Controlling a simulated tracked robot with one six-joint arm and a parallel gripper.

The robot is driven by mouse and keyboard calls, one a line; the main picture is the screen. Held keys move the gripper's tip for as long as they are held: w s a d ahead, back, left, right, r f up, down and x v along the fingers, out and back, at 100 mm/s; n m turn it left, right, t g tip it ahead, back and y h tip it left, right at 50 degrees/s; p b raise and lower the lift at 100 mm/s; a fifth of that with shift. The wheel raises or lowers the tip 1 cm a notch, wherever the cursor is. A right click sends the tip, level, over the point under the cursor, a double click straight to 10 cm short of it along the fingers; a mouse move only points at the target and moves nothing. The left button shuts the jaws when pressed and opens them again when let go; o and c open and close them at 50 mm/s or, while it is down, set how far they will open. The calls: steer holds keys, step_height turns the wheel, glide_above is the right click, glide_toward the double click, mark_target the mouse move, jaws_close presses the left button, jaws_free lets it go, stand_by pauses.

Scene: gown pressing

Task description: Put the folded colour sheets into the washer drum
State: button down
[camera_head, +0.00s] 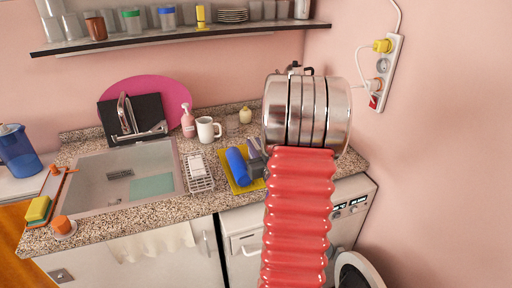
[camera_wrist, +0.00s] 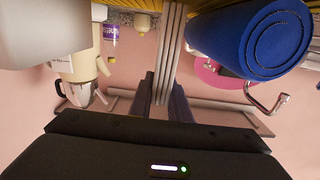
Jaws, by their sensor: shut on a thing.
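My gripper (camera_wrist: 162,105) is shut on a grey, layered slab (camera_wrist: 168,50), which looks like a folded sheet stack seen edge-on. In the head view the slab (camera_head: 256,168) is at the yellow rack, right of a blue roll (camera_head: 237,167); I cannot tell whether it touches the rack. The blue roll also shows in the wrist view (camera_wrist: 275,40), beside the slab. The white washer (camera_head: 352,195) stands under the counter's right end. My red arm hides much of the washer front, and the drum opening is not visible.
The yellow rack (camera_head: 235,180) sits on the speckled counter (camera_head: 190,215). A white dish rack (camera_head: 198,175), white mug (camera_head: 208,130), pink bottle (camera_head: 188,122) and sink (camera_head: 130,185) lie left. A shelf (camera_head: 180,36) of cups hangs above. The pink wall is close on the right.

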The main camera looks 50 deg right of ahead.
steer(key=shift+f, duration=0.45)
steer(key=shift+f, duration=0.1)
steer(key=c, duration=1.7)
jaws_free()
steer(key=shift+o, duration=0.2)
steer(key=shift+s, duration=0.1)
